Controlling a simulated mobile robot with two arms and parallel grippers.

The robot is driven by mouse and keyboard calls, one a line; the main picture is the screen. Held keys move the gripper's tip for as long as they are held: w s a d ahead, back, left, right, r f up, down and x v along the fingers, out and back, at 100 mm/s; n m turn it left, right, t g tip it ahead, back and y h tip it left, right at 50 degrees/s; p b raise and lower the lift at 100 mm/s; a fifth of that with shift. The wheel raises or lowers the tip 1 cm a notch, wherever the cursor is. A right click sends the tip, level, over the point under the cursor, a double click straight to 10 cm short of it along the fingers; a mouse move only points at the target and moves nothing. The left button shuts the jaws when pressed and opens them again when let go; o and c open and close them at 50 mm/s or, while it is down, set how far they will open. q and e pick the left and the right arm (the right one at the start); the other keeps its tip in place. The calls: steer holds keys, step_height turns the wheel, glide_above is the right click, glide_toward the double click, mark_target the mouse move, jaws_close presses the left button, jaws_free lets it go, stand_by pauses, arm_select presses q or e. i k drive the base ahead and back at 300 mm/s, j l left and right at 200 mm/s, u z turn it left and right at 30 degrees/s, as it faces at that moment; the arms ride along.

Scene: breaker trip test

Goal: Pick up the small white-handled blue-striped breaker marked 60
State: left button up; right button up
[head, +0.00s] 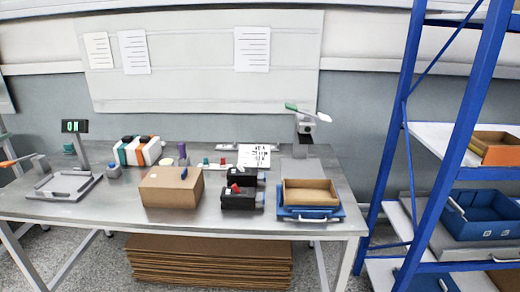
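Several small breaker-like blocks stand on the grey metal table (125,205). Two dark blocks, one with a red part on top (238,197) and one behind it (242,176), sit right of the middle. A small grey-blue block (113,172) stands alone at the left. Small pieces with red and green tops (206,163) stand further back. The marking 60 and a white handle with a blue stripe are too small to make out, so I cannot tell which one is the named breaker. Neither of my grippers is in view.
A cardboard box (170,190) stands mid-table. A blue tray with a brown box (310,194) is at the right. A scale-like stand with a green display (75,127) is at the left. A blue shelf rack (405,95) stands right of the table. The table's front left is clear.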

mark_target(249, 178)
steer(key=i+j, duration=0.7)
steer(key=u, duration=0.1)
steer(key=k+l, duration=0.05)
